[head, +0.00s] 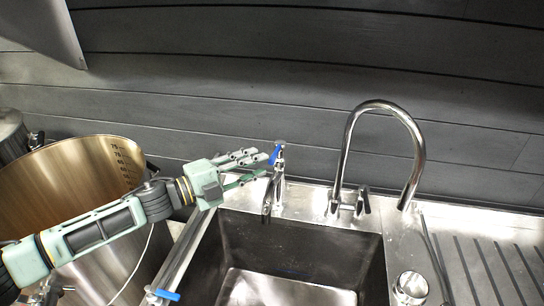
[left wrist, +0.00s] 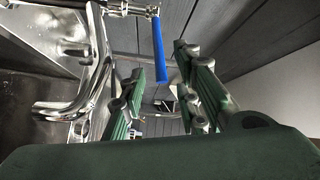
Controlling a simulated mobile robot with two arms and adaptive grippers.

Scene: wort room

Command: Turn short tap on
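The short tap (head: 278,190) is a chrome tap at the back left of the sink, with a blue lever (head: 276,155) on top. My left gripper (head: 262,166) comes in from the left and is just beside the tap's upper part, close to the lever. In the left wrist view, the gripper's green fingers (left wrist: 168,88) are spread apart. The blue lever (left wrist: 158,50) shows there between the finger lines, with its lower end near the gap. I cannot tell whether a finger touches it. The tap's chrome body (left wrist: 95,75) is left of the fingers. My right gripper is not in view.
A tall curved tap (head: 415,150) stands to the right. A dark sink basin (head: 300,240) lies below. A large metal kettle (head: 75,170) is at the left, and a pipe with another blue handle (head: 167,295) is at the bottom. A dark plank wall stands close behind.

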